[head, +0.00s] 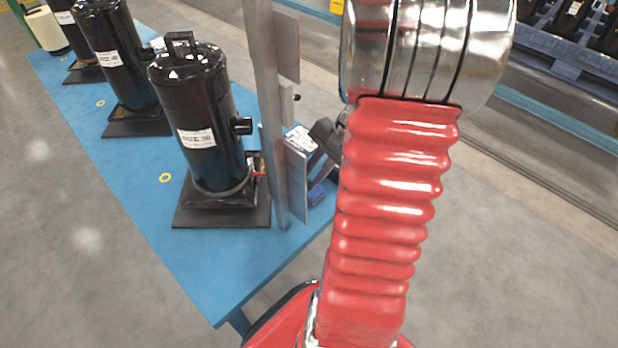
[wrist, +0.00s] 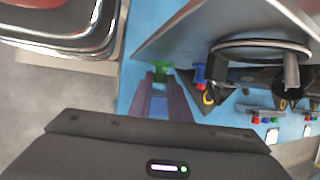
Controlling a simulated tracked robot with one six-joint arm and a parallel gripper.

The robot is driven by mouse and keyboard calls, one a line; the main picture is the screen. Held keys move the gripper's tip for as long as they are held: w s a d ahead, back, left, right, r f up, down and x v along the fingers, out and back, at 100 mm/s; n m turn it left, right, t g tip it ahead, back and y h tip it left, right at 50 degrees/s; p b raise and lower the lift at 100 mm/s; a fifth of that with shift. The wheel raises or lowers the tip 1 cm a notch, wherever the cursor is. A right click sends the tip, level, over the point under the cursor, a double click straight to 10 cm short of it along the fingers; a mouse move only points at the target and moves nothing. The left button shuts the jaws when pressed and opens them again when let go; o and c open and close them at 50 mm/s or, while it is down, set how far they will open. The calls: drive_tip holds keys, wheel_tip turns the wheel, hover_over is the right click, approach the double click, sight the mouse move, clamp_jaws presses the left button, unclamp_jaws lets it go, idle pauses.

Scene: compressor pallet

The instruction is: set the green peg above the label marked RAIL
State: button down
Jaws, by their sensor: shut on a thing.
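The green peg (wrist: 161,69) shows in the wrist view at the tips of my gripper (wrist: 163,80). The two dark purple fingers are shut on it, over the blue table. I cannot tell from this view whether the peg touches the surface beneath. In the head view my arm and a grey upright plate hide most of the gripper, and I do not see the peg there. Small white labels (wrist: 272,136) lie near pegs at the right of the wrist view. Their text is too small to read, so I cannot tell which says RAIL.
A blue and red peg (wrist: 200,74) stands just right of my fingers. More coloured pegs (wrist: 262,119) lie farther right. A black compressor (head: 200,120) on a dark base stands on the blue table (head: 205,275), close to a tall grey post (head: 268,110). Several compressors stand behind.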

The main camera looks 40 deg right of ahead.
drive_tip(key=shift+d, duration=2.55)
